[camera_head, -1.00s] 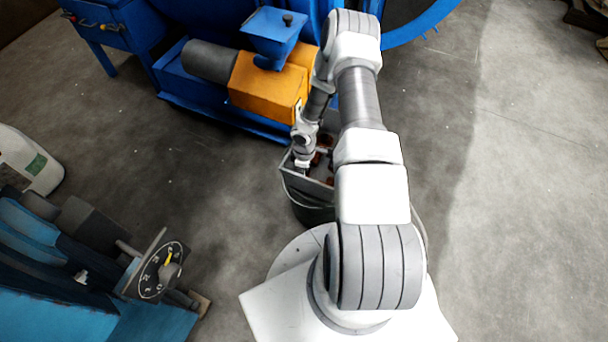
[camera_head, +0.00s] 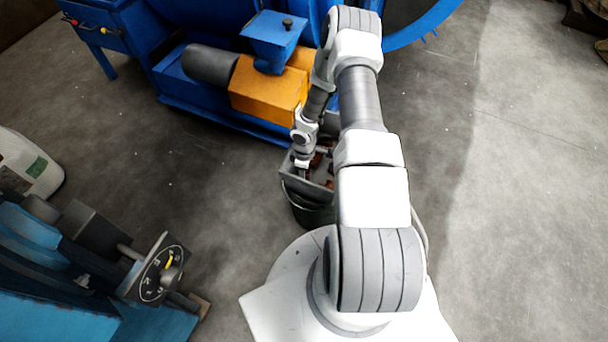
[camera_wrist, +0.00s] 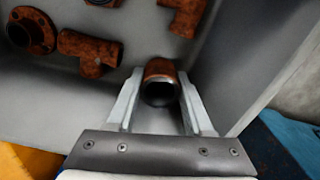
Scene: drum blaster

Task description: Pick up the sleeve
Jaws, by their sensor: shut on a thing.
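The sleeve (camera_wrist: 160,72) is a short rusty-brown tube with a dark open end facing the wrist camera. My gripper (camera_wrist: 159,90) is shut on it, with one pale finger on each side. The sleeve is in a grey bin (camera_wrist: 95,110), near the bin's wall at the right of the wrist view. I cannot tell whether it touches the bin floor. In the head view my gripper (camera_head: 302,168) reaches down into the bin (camera_head: 292,180), and the sleeve cannot be made out there.
In the wrist view, a rusty tee fitting (camera_wrist: 92,52), a rusty flange (camera_wrist: 32,32) and another rusty fitting (camera_wrist: 186,16) lie in the bin. A blue machine with an orange housing (camera_head: 268,88) stands behind the bin. Open floor (camera_head: 520,180) lies to the right.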

